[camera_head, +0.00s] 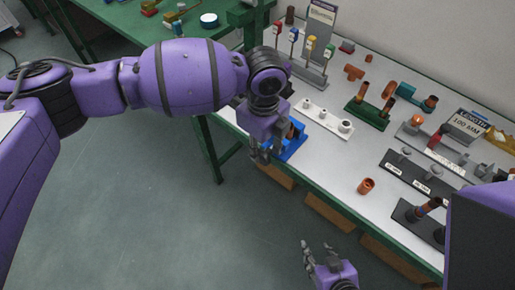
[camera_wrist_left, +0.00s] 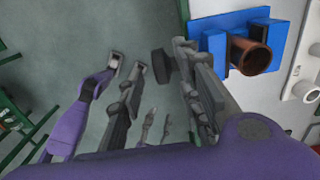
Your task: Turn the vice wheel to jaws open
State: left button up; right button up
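The blue vice (camera_head: 291,147) stands at the near-left edge of the workbench, partly hidden behind my left gripper (camera_head: 260,156). In the left wrist view the vice (camera_wrist_left: 212,38) is at the upper right, with a copper-brown pipe (camera_wrist_left: 256,57) in it. A dark block-like part (camera_wrist_left: 162,66), perhaps the vice wheel, shows beside the vice, between the spread fingers of my left gripper (camera_wrist_left: 163,85). I cannot tell whether they touch it. The wheel is not clear in the head view. My right gripper (camera_head: 318,252) is open and empty, off the bench's front edge.
The workbench (camera_head: 335,165) holds a white fitting strip (camera_head: 322,118), a green stand (camera_head: 366,114), a loose copper fitting (camera_head: 366,186) and dark racks (camera_head: 420,172). The floor (camera_head: 130,200) left of the bench is open.

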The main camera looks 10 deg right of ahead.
aim_at(262, 152)
pick_arm(q)
jog(key=shift+f, duration=2)
grip_shut()
